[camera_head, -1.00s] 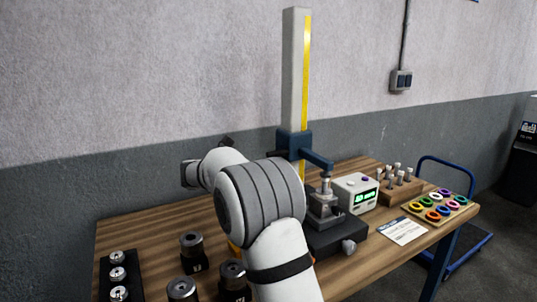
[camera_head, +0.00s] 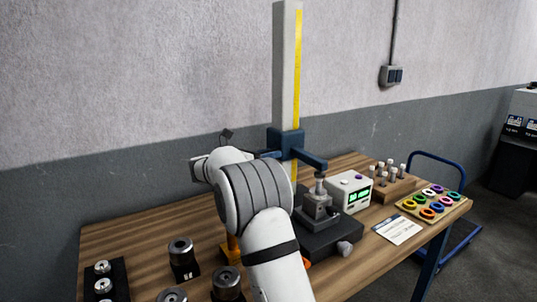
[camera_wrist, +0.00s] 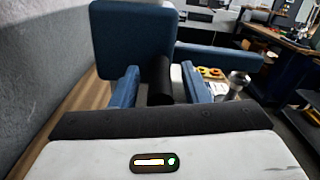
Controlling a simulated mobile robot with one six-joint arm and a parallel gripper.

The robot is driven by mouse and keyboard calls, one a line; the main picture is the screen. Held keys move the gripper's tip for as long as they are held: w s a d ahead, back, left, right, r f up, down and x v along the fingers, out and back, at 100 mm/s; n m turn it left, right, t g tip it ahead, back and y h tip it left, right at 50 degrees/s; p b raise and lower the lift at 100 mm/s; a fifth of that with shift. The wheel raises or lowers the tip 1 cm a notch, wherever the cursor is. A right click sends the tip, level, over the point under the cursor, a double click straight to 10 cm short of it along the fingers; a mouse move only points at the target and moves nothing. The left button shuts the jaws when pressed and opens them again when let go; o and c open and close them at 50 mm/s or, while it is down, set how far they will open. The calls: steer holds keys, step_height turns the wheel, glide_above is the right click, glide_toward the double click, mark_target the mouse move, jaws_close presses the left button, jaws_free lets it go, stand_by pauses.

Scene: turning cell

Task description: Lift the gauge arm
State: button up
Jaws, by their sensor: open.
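The gauge arm is a blue bar (camera_head: 310,160) reaching right from a blue carriage (camera_head: 285,142) on a tall grey column (camera_head: 287,65) with a yellow strip. Its end stands over a grey fixture (camera_head: 318,206) on a dark base. In the wrist view the blue carriage (camera_wrist: 135,40) is close ahead, with the bar (camera_wrist: 228,55) running right. My gripper (camera_wrist: 160,88) is open, one blue finger on each side of a black upright grip (camera_wrist: 161,80). I cannot tell whether the fingers touch it. My own arm hides most of the gripper in the head view.
On the wooden bench stand a display box (camera_head: 349,192), a block of pins (camera_head: 389,184), a tray of coloured rings (camera_head: 434,206) and a paper card (camera_head: 397,231). Round metal parts (camera_head: 181,258) stand at the front left. The wall (camera_head: 150,175) is behind.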

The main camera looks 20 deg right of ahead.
steer(key=shift+d, duration=0.3)
jaws_close()
stand_by(0.3)
